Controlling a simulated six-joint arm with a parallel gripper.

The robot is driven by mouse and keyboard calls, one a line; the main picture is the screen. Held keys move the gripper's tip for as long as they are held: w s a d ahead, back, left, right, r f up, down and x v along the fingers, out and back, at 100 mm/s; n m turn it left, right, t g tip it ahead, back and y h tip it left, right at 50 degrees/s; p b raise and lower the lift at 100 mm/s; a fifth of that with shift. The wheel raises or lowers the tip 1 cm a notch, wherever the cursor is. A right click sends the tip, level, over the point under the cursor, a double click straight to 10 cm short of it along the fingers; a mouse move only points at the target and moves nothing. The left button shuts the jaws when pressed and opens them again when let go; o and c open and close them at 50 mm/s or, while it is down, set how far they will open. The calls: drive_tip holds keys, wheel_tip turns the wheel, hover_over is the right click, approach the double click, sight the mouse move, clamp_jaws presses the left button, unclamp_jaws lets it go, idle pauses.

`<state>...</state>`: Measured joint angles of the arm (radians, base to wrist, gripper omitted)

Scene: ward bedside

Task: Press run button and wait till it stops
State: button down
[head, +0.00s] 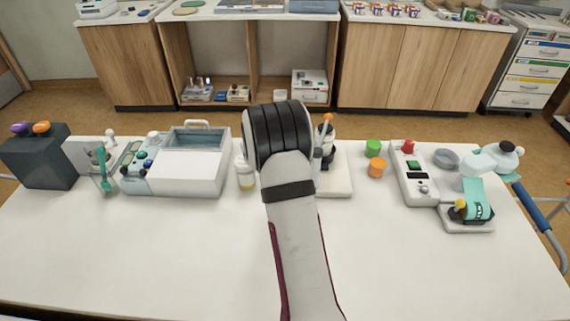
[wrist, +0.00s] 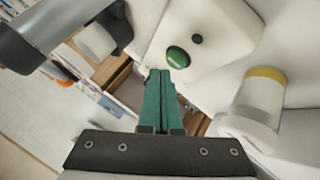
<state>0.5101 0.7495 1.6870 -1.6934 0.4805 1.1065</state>
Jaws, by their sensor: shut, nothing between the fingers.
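In the wrist view, a white device (wrist: 222,30) has a round green button (wrist: 178,57) and a small black button (wrist: 196,39) on its face. My gripper (wrist: 160,74) is shut and empty. Its green fingertips are just beside the green button's lower-left edge; I cannot tell whether they touch it. In the head view, a white base (head: 341,182) with upright parts stands behind my arm, which hides part of it and my fingers. No writing on the buttons can be read.
A bottle with a yellow band (wrist: 265,75) is close to the right of my fingers; it also stands left of my arm in the head view (head: 246,176). A control box (head: 419,190) with a red knob is at right, and a lidded bath (head: 185,172) at left. The front tabletop is clear.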

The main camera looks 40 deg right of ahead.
drive_tip(key=shift+f, duration=0.15)
drive_tip(key=shift+f, duration=0.3)
